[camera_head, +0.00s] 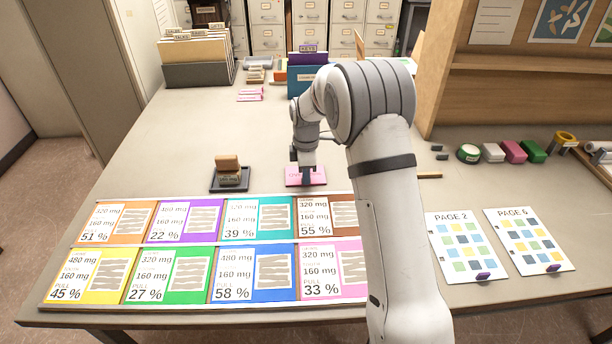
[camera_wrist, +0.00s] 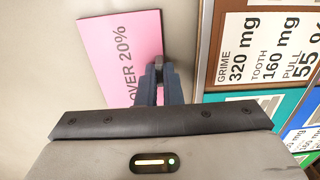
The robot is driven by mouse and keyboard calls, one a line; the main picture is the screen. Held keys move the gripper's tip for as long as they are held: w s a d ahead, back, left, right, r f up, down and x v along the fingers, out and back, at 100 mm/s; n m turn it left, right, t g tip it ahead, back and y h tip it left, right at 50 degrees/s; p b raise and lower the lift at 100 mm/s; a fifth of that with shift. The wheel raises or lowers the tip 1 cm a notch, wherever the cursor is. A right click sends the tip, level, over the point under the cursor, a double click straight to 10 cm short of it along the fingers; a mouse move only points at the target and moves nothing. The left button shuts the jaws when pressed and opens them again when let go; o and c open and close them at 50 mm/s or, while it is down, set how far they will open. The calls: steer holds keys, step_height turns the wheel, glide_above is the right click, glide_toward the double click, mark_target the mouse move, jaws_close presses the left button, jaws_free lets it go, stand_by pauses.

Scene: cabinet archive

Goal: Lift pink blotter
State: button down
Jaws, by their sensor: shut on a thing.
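The pink blotter (camera_head: 305,178) is a flat pink piece by the back edge of the row of coloured cards. In the wrist view the pink blotter (camera_wrist: 115,45) fills the upper left and carries the dark lettering "OVER 20%". My gripper (camera_head: 305,172) points down over it, and its dark fingers (camera_wrist: 160,80) are shut at the piece's right side. The fingers and wrist hide part of the blotter. I cannot tell whether it lies on the table or is slightly above it.
Coloured cards (camera_head: 180,275) with figures fill the front left. A dark tray with brown blocks (camera_head: 229,172) stands just left of the blotter. Page sheets (camera_head: 468,252) lie at the right. Thin pink strips (camera_head: 250,96) and a blue file box (camera_head: 304,78) are farther back. The left-middle table is clear.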

steer(key=shift+r+p, duration=1.45)
steer(key=shift+r, duration=1.05)
